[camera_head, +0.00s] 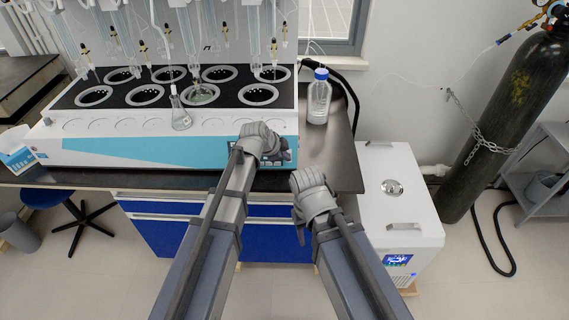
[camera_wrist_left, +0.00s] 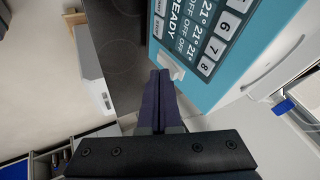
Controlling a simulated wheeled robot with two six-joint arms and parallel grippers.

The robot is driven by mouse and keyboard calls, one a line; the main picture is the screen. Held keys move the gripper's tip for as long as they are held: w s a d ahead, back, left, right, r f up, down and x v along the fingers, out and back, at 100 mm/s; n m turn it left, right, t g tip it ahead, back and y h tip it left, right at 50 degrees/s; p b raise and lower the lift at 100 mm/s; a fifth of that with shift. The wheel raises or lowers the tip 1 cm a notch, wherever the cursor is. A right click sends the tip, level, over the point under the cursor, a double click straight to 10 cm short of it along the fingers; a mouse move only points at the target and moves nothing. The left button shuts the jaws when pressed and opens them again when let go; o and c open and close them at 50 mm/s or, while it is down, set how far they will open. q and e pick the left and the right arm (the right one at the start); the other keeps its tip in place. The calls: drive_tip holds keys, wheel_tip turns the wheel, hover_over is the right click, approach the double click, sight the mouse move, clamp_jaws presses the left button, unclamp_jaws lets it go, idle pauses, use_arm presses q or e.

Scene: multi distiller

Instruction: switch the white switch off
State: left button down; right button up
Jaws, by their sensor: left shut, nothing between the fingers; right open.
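The multi distiller (camera_head: 130,153) is a long white unit with a blue front panel on the dark bench. My left gripper (camera_head: 277,158) is at the right end of that panel and covers part of its controls in the head view. In the left wrist view, the white switch (camera_wrist_left: 173,66) sits on the blue panel beside the display (camera_wrist_left: 208,30), which reads READY. The shut, empty fingertips of my left gripper (camera_wrist_left: 160,74) are right beside the switch; whether they touch it I cannot tell. My right gripper (camera_head: 299,232) is open and empty in front of the bench.
A conical flask (camera_head: 181,118) stands on the distiller's front ledge. A clear bottle with a blue cap (camera_head: 318,103) stands on the bench right of the distiller. A white chiller (camera_head: 400,215) and a dark gas cylinder (camera_head: 505,120) stand to the right.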

use_arm(q)
drive_tip(key=shift+w, duration=0.1)
drive_tip(key=shift+w, duration=0.25)
drive_tip(key=shift+r, duration=0.15)
drive_tip(key=shift+r+p, duration=0.7)
drive_tip(key=shift+p, duration=0.15)
